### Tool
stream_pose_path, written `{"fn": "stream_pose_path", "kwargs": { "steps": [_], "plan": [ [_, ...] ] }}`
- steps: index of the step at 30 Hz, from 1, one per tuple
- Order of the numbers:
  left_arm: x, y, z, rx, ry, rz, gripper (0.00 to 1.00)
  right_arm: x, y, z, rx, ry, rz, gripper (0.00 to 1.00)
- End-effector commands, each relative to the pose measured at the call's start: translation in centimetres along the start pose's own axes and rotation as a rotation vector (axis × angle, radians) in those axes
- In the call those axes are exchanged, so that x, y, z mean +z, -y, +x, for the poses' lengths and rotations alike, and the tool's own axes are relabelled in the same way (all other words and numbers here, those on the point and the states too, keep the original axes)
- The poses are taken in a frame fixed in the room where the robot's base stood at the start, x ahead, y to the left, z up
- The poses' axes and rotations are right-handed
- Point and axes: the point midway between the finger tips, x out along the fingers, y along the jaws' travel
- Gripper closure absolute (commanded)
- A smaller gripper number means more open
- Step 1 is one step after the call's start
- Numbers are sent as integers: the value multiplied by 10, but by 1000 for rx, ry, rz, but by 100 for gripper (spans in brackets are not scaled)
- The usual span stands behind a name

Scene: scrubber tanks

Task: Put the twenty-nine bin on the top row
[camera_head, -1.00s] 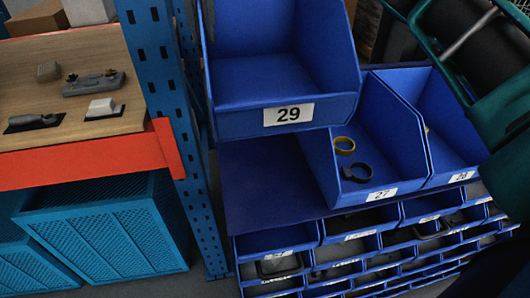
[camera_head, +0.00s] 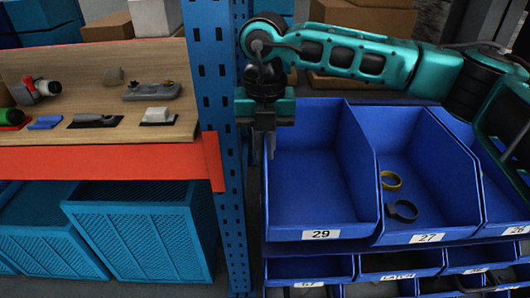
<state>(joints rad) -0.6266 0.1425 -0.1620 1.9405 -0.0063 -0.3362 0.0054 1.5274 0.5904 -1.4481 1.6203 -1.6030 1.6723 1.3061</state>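The blue bin 29 (camera_head: 321,234) sits at the left end of the top row, level with bin 27 (camera_head: 428,238) beside it. It looks empty and upright. My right gripper (camera_head: 264,147) points down at the bin's upper left side, with its arm reaching over from the right. A finger shows against the bin's left wall; I cannot tell whether the fingers are closed on the wall. My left gripper is not in view.
Bin 27 holds a yellow ring (camera_head: 391,180) and a dark ring (camera_head: 402,210). Bin 26 (camera_head: 515,230) is at the right edge. A blue perforated post (camera_head: 211,90) stands close left of bin 29, beside a wooden shelf (camera_head: 60,133) with parts. Cardboard boxes (camera_head: 365,18) are behind.

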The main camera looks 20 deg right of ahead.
Motion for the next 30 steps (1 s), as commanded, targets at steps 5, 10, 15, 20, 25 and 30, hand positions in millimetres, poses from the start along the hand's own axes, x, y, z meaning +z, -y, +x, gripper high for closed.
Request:
{"fn": "stream_pose_path", "kwargs": {
  "steps": [5,10,15,20,25,30],
  "plan": [
    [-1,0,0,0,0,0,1,0,0,21,0,0,0,100],
    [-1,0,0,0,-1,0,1,0,0,21,1,1,0,100],
    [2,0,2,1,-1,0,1,0,0,25,0,0,0,91],
    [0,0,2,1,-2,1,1,0,0,24,0,0,0,75],
    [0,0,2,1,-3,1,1,0,0,24,0,0,0,66],
    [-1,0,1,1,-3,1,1,0,0,22,0,0,0,66]
  ]
}}
